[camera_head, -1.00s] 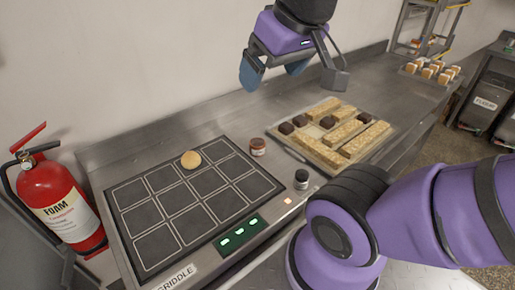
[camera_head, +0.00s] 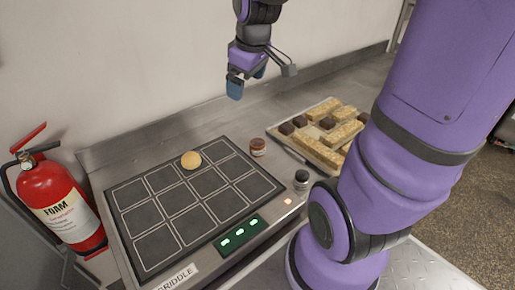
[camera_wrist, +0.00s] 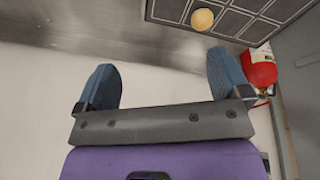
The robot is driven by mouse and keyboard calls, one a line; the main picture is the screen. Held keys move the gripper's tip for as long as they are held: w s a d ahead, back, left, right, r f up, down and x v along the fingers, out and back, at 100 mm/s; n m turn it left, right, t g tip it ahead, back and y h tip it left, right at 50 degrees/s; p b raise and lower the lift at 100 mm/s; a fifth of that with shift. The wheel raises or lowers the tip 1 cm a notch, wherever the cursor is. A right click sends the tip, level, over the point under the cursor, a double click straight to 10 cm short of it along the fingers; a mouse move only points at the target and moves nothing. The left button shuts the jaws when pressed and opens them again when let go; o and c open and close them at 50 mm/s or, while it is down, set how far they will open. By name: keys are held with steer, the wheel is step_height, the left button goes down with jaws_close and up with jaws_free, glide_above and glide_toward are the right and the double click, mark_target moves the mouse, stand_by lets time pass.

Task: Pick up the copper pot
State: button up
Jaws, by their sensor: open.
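No copper pot shows in either view. My gripper (camera_head: 248,84) is raised above the back of the steel counter, near the wall, behind and to the right of the griddle. In the wrist view my gripper (camera_wrist: 165,85) has its two blue fingers wide apart, with nothing between them but wall and counter edge. My purple arm hides part of the counter on the right.
The griddle (camera_head: 205,183) carries a round bun (camera_head: 190,159). Two small jars, one red-brown (camera_head: 258,147) and one dark (camera_head: 301,180), stand beside it. A tray (camera_head: 317,151) of bars and dark pieces lies to the right. A fire extinguisher (camera_head: 60,200) hangs at left.

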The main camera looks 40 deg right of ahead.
steer(key=w+d+f+n+g+y, duration=0.1)
steer(key=w+d+f, duration=0.2)
steer(key=d+f, duration=0.15)
steer(key=w+d+f+n, duration=0.1)
steer(key=w+d+f, duration=0.2)
steer(key=f, duration=0.3)
steer(key=n+y, duration=0.2)
steer(key=n, duration=0.1)
glide_toward(257, 142)
steer(key=shift+s+a+f, duration=0.35)
steer(key=shift+a+f, duration=0.1)
steer(key=shift+f, duration=0.05)
steer(key=x, duration=0.5)
steer(key=shift+d+f, duration=0.1)
steer(key=shift+f, duration=0.3)
steer(key=shift+w+d+x, duration=0.1)
steer(key=shift+w+x, duration=0.05)
steer(key=shift+x, duration=0.7)
steer(key=shift+w+d+x, duration=0.1)
steer(key=shift+w+x, duration=0.05)
steer(key=shift+x, duration=0.75)
steer(key=shift+w+d+x, duration=0.1)
steer(key=shift+w+x, duration=0.05)
steer(key=shift+x, duration=0.7)
steer(key=shift+a, duration=0.1)
steer(key=c, duration=1.1)
steer(key=shift+r, duration=0.1)
